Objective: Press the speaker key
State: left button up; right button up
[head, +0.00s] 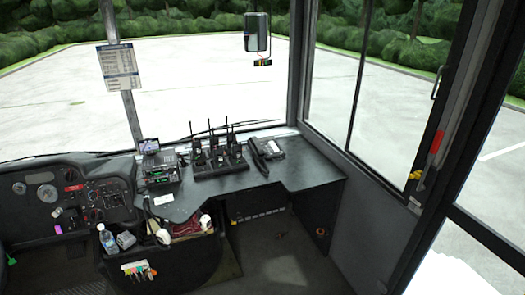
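A dark desk phone (269,149) sits at the right part of the grey counter, below the windscreen. Its handset (258,158) lies along its left side. The phone's keys are too small to tell apart, so I cannot pick out the speaker key. Neither of my grippers shows in the head view.
Several walkie-talkies (217,152) with upright antennas stand in a charger left of the phone. A radio unit (160,170) with a small screen is further left. The counter (310,178) is bare to the phone's right. A water bottle (107,239) stands below the dashboard. The floor (285,262) ahead is open.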

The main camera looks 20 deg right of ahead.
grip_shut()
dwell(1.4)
